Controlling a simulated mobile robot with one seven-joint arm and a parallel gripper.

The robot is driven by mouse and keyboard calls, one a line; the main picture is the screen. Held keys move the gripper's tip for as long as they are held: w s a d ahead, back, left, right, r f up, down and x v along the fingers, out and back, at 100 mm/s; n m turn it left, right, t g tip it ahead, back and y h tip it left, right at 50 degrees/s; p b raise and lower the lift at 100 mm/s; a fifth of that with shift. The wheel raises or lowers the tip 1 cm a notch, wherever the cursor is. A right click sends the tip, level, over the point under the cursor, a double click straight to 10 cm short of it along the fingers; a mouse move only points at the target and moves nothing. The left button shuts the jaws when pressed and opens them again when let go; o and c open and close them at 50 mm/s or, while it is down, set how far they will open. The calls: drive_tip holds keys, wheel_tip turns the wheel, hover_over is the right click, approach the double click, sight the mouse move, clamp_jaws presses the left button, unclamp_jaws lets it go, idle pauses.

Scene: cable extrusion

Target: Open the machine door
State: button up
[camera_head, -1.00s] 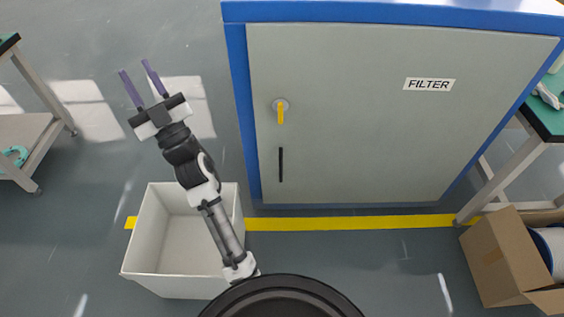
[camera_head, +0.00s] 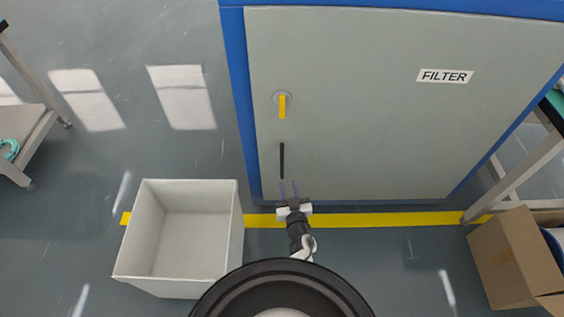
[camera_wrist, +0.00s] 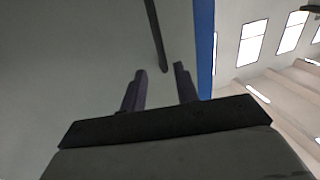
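The machine door (camera_head: 380,120) is a large grey panel in a blue frame (camera_head: 238,90), labelled FILTER, and it looks closed. A yellow latch handle (camera_head: 283,106) points straight down near its left edge. Below it is a thin black vertical bar handle (camera_head: 282,161). My gripper (camera_head: 289,188) is in front of the lower left of the door, just below the black bar. In the wrist view my gripper (camera_wrist: 160,88) has its fingers apart with nothing between them. The lower end of the black bar (camera_wrist: 157,38) shows just beyond the fingertips.
A white open box (camera_head: 190,225) stands on the floor to the left. A cardboard box (camera_head: 515,255) is at the lower right, by a table leg (camera_head: 510,180). A yellow floor line (camera_head: 390,220) runs before the machine.

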sight(282, 164)
drive_tip(key=w, duration=0.3)
drive_tip(key=w+a+b, duration=0.1)
drive_tip(key=w, duration=0.3)
drive_tip(key=w+a+b, duration=0.1)
drive_tip(key=w, duration=0.3)
drive_tip(key=shift+a, duration=0.1)
drive_tip(key=shift+c, duration=0.4)
clamp_jaws()
